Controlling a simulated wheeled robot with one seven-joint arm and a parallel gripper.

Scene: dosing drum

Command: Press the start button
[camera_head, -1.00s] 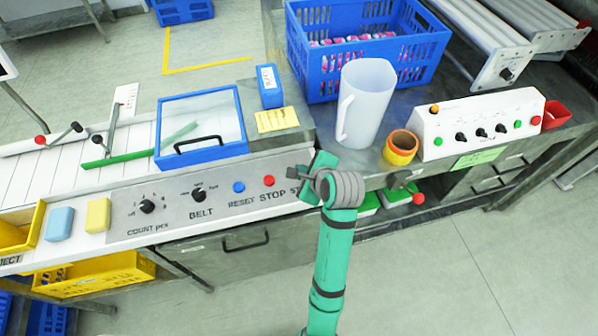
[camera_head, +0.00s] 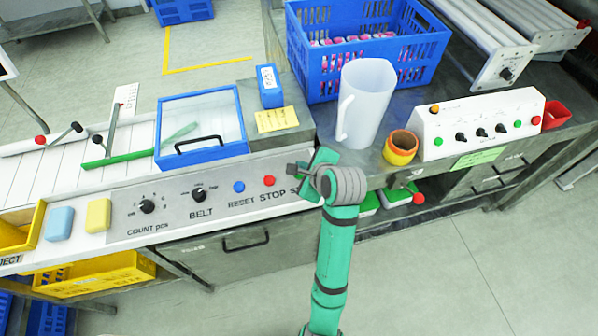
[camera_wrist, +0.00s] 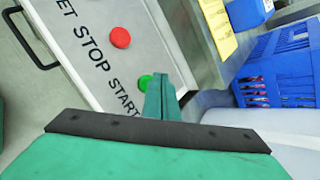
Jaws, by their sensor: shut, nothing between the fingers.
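The green start button (camera_wrist: 145,82) shows in the wrist view above the word START on the grey control panel (camera_wrist: 100,55). In the head view my arm hides it. The red stop button (camera_head: 269,180) is to its left on the panel; it also shows in the wrist view (camera_wrist: 120,37). My gripper (camera_head: 291,168) is at the right end of the panel in the head view. In the wrist view its shut, empty fingers (camera_wrist: 158,84) appear right beside the green button, partly overlapping it. I cannot tell whether they touch it.
A blue reset button (camera_head: 239,187) and black knobs sit further left on the panel. A blue crate (camera_head: 372,50) is behind.

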